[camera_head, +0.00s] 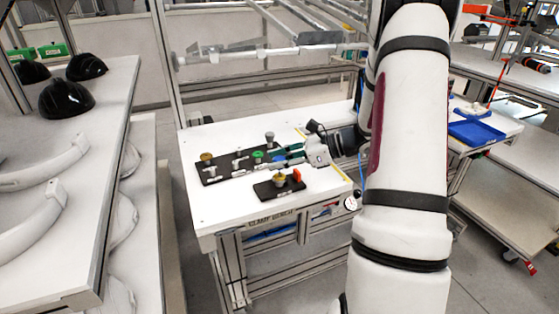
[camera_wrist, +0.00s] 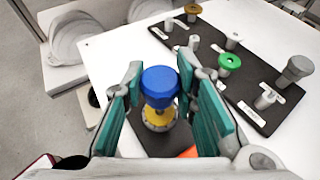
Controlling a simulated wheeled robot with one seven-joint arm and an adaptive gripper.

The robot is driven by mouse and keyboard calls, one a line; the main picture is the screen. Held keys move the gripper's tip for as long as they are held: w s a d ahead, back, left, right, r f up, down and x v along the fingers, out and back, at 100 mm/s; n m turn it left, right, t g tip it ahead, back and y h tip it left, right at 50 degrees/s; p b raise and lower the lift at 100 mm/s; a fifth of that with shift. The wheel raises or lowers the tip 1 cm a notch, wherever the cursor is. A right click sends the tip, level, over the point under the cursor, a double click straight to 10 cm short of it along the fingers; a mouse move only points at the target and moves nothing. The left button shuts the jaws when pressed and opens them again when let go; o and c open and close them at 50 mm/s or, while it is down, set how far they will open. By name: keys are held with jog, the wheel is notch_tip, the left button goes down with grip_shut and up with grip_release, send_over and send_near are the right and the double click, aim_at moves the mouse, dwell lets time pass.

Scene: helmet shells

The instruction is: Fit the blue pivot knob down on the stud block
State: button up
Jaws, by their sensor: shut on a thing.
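The blue pivot knob (camera_wrist: 160,82) is between the teal fingers of my gripper (camera_wrist: 160,92) in the wrist view. My gripper is shut on it. In the head view my gripper (camera_head: 287,156) reaches in from the right over the table. The stud block (camera_head: 272,191) is a small black plate with a yellow, brass-like stud and an orange-red piece. In the wrist view the yellow stud (camera_wrist: 158,120) shows just below the blue knob and partly hidden by it. I cannot tell whether the two touch.
A long black board (camera_head: 222,172) lies behind the stud block. It carries a green knob (camera_head: 258,155), a grey knob (camera_head: 269,136), a brass knob (camera_head: 206,156) and grey pegs. The white table (camera_head: 225,205) is clear at the front left. Black helmet shells (camera_head: 65,98) sit on the left shelf.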

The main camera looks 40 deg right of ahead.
jog(key=shift+f+b, duration=0.7)
jog(key=shift+f, duration=0.6)
jog(key=o, duration=1)
jog(key=shift+o, duration=0.2)
jog(key=shift+d, duration=0.1)
jog(key=v, duration=1.2)
